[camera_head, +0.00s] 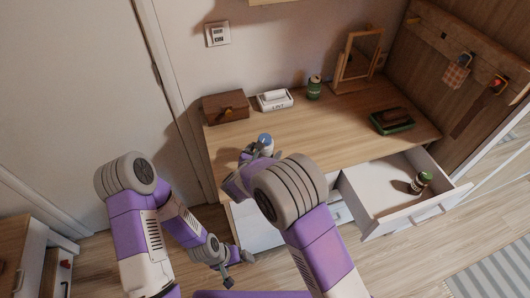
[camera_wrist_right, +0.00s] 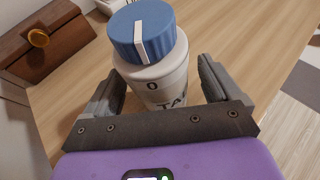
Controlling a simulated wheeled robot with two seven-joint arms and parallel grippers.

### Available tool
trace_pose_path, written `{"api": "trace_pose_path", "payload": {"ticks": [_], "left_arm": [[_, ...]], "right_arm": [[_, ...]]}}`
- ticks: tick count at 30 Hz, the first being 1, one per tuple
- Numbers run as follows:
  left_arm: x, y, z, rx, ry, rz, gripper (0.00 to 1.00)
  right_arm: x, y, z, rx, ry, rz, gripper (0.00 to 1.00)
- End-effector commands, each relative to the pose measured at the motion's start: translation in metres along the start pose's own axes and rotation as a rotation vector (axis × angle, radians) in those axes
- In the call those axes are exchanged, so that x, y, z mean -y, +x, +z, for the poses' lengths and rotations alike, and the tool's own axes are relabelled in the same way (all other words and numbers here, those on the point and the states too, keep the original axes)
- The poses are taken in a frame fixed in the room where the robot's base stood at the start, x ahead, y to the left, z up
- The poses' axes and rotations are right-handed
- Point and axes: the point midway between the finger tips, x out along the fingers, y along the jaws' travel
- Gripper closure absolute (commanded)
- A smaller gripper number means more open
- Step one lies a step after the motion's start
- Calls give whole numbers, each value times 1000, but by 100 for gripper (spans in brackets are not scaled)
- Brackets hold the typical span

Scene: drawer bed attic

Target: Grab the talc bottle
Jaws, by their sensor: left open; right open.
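The talc bottle (camera_wrist_right: 160,82) is white with a blue cap and dark lettering. It stands upright on the wooden dresser top, and its blue cap (camera_head: 265,140) shows in the head view beyond my right wrist. My right gripper (camera_wrist_right: 162,85) is open, with one finger on each side of the bottle; small gaps seem to show between fingers and bottle. In the head view my right arm hides most of the bottle and its fingers (camera_head: 262,150). My left gripper (camera_head: 228,270) is open and empty, low in front of the dresser, away from the bottle.
On the dresser top (camera_head: 330,125) are a wooden box (camera_head: 226,107), a white container (camera_head: 274,100), a green can (camera_head: 314,88), a mirror (camera_head: 358,60) and a brush on a green box (camera_head: 392,121). An open drawer (camera_head: 375,190) at right holds another can (camera_head: 420,183).

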Motion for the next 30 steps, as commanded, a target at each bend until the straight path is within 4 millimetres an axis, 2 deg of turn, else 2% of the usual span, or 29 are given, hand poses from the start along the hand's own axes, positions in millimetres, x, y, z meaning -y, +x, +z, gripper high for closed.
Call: {"api": "trace_pose_path", "payload": {"ticks": [3,8,20,26,30], "left_arm": [[0,1,0,0,0,0,5],[0,1,0,-1,0,0,5],[0,1,0,0,0,0,5],[0,1,0,0,0,0,5],[-1,-2,0,0,0,0,5]], "right_arm": [[0,9,-1,-1,-1,1,9],[0,8,0,-1,-1,1,9],[0,8,0,-1,-1,1,69],[0,8,0,0,0,1,70],[-1,4,11,2,2,2,70]]}}
